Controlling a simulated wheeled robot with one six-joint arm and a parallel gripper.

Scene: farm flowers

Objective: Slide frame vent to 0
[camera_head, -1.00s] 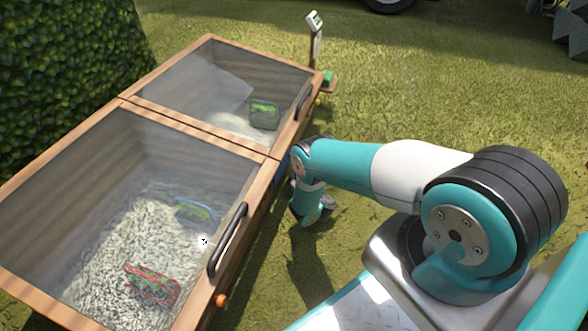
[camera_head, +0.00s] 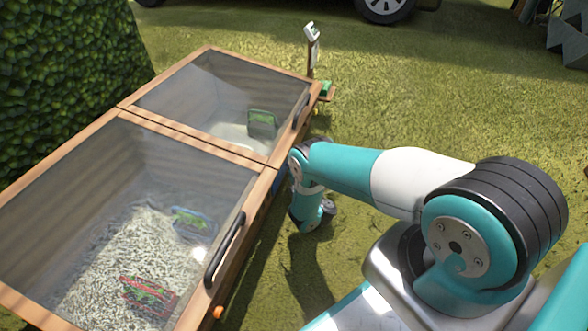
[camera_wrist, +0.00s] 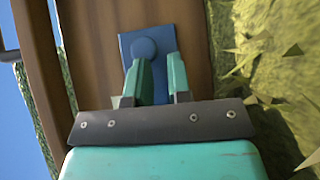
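The wooden cold frame (camera_head: 262,163) stands at the left in the head view, with two glazed lids. In the wrist view, a blue plate with a round blue knob (camera_wrist: 145,47) sits on its brown wooden side (camera_wrist: 105,40); this looks like the vent slide. My gripper (camera_wrist: 158,62) points at the plate with its two teal fingers apart and a strip of blue plate showing between them. The knob is just beyond the left fingertip, and I cannot tell whether they touch. In the head view my gripper (camera_head: 312,212) is low beside the frame's side. No scale marks are readable.
Each lid has a dark handle, the near one (camera_head: 225,248) and the far one (camera_head: 301,110). A small post with a sign (camera_head: 312,50) stands past the far end. A hedge (camera_head: 70,75) lies behind the frame. Open grass (camera_head: 450,105) spreads to the right.

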